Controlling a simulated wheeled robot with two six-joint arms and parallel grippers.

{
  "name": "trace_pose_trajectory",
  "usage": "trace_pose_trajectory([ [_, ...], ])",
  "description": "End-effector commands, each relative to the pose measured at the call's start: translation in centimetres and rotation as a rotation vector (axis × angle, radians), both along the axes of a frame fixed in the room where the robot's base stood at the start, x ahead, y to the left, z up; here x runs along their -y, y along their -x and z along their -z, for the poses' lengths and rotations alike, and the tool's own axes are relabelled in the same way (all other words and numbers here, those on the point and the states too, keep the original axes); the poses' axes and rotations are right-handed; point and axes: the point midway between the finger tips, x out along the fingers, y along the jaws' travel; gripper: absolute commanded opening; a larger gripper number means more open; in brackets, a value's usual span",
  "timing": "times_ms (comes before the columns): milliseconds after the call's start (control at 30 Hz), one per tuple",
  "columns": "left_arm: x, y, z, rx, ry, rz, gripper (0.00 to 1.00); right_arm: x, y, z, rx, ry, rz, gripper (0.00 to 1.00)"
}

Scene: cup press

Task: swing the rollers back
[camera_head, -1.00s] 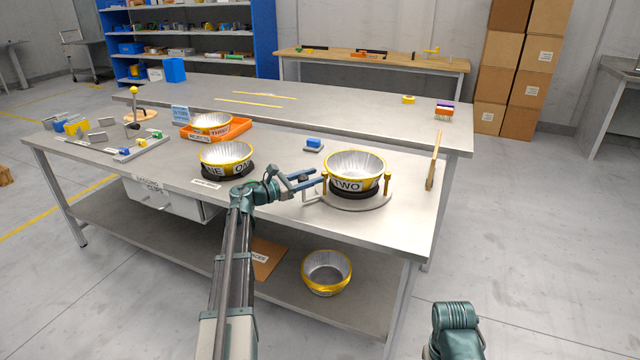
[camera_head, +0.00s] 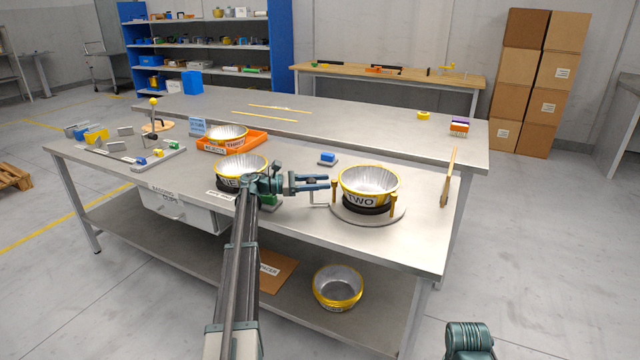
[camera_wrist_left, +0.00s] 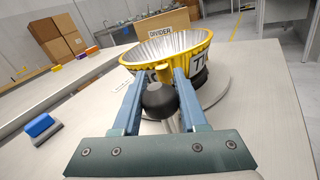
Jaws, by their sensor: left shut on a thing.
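My left gripper (camera_head: 322,184) is shut on a black ball knob (camera_wrist_left: 160,100), left of the bowl labelled TWO (camera_head: 368,182). The knob sits between the two fingers in the left wrist view and is hidden behind them in the head view. Bowl TWO stands upright on a black base over a round grey plate (camera_head: 372,216). One yellow roller (camera_head: 333,190) stands at the bowl's left side, just past the fingertips. Another yellow roller (camera_head: 393,204) stands at its front right. A pale bent bar (camera_head: 316,205) runs below the fingers.
Bowl ONE (camera_head: 240,168) stands on the table left of my wrist, with an orange tray (camera_head: 262,137) holding bowl THREE behind it. An upright wooden board (camera_head: 447,178) stands at the right. The table front right is bare.

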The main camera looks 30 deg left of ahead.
Motion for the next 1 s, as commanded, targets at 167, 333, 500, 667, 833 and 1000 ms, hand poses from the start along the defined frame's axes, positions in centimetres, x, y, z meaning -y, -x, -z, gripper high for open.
trace_pose_trajectory([
  [167, 0.1, -0.5, -0.1, 0.003, 0.004, -0.004, 0.00, 0.0, 0.0, 0.0, 0.000, 0.000, 0.000, 0.54],
  [333, 0.0, -0.5, -0.1, 0.003, 0.004, -0.005, 0.56, 0.0, 0.0, 0.0, 0.000, 0.000, 0.000, 0.54],
  [500, 0.0, -0.4, -0.1, 0.002, 0.003, -0.006, 0.71, 0.0, 0.0, 0.0, 0.000, 0.000, 0.000, 0.54],
  [667, 0.0, -0.3, -0.1, 0.002, 0.002, -0.005, 0.71, 0.0, 0.0, 0.0, 0.000, 0.000, 0.000, 0.54],
  [833, -0.9, 0.3, -0.1, 0.001, 0.002, -0.007, 0.71, 0.0, 0.0, 0.0, 0.000, 0.000, 0.000, 0.54],
  [1000, -3.6, 2.0, -0.1, 0.002, 0.002, -0.009, 0.71, 0.0, 0.0, 0.0, 0.000, 0.000, 0.000, 0.54],
])
